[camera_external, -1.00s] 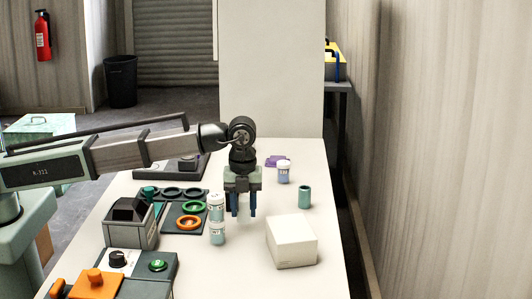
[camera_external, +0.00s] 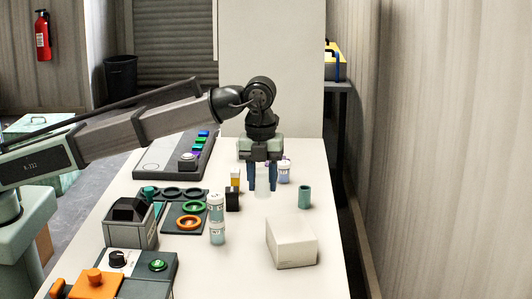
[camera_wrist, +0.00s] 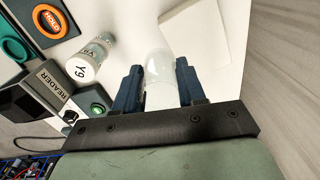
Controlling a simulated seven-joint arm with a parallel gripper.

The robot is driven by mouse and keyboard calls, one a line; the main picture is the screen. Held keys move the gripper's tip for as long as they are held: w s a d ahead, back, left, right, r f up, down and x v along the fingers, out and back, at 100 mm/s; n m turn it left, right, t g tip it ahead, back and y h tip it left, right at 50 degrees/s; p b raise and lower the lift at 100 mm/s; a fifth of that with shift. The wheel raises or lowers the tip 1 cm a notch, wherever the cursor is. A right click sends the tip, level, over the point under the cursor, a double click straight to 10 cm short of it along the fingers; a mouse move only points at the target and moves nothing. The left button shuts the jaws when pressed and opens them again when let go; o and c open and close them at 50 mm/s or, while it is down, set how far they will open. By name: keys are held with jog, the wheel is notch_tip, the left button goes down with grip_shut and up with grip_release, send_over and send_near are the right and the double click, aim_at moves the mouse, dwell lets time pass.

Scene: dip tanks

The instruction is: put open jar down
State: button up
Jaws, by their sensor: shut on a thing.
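My gripper (camera_external: 262,188) hangs pointing down over the right part of the white table. Its blue fingers are closed on a pale, translucent jar (camera_external: 262,179). In the wrist view the jar (camera_wrist: 159,68) shows between the two fingers, whitish and clear, and I see no cap on it.
A white-capped jar (camera_external: 284,174) stands close behind right. A teal cup (camera_external: 304,197) and white box (camera_external: 291,243) stand to the right and front. A black-and-yellow item (camera_external: 233,197) and a labelled two-part vial stack (camera_external: 216,218) stand left.

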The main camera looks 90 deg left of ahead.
notch_tip(320, 180, up, 3)
send_over(291, 228)
jog(key=shift+n, duration=0.5)
jog(key=shift+a+f, duration=0.1)
jog(key=shift+f, duration=4.65)
jog(key=shift+f, duration=0.15)
jog(key=o, duration=1)
notch_tip(291, 228, up, 12)
jog(key=shift+r, duration=0.2)
